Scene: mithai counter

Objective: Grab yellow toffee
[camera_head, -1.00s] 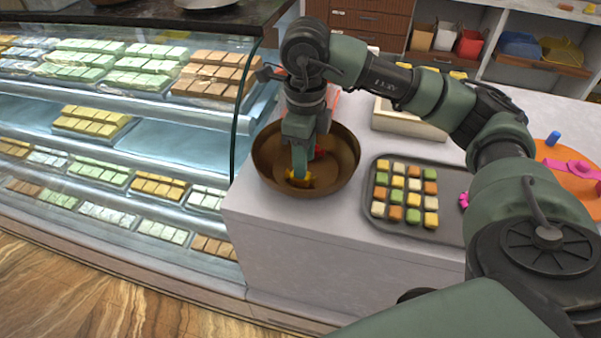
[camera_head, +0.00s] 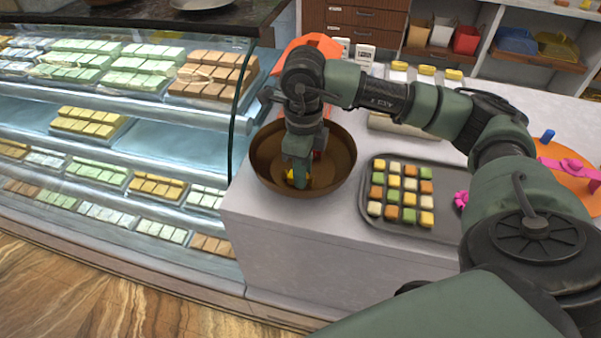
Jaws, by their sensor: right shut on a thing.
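A brown bowl (camera_head: 337,165) stands on the counter near its left end. My right gripper (camera_head: 298,182) reaches down into the bowl with its fingers low inside. It is shut on the yellow toffee (camera_head: 290,175), which shows only in part beside the fingers. A small red thing (camera_head: 317,155) in the bowl is mostly hidden behind the gripper. My left gripper is not in view.
A grey tray (camera_head: 448,200) with several coloured sweets lies right of the bowl. A glass display case (camera_head: 150,120) stands close on the left. Yellow-lidded jars (camera_head: 426,73) and an orange thing (camera_head: 298,46) stand behind my right arm. An orange round item with a pink ribbon (camera_head: 565,172) is at the right.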

